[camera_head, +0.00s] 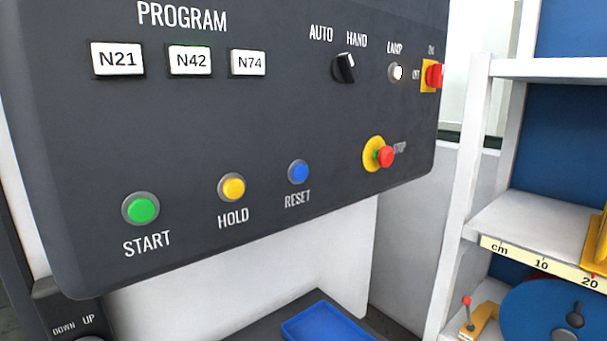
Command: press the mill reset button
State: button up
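The reset button (299,172) is a round blue push button in a grey ring on the dark control panel (250,120). The word RESET is printed below it. To its left are the yellow HOLD button (233,187) and the green START button (142,209). To its right is a red stop knob (385,156) on a yellow disc. Nothing covers the blue button. My gripper is not in this view.
Above are program keys N21, N42 (190,61) and N74, a black AUTO/HAND selector (345,68), a lamp (396,72) and a red-yellow switch (433,76). A blue tray (332,322) lies below. White shelving (510,225) stands right. Space before the panel looks clear.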

grip_shut()
dwell(1.2)
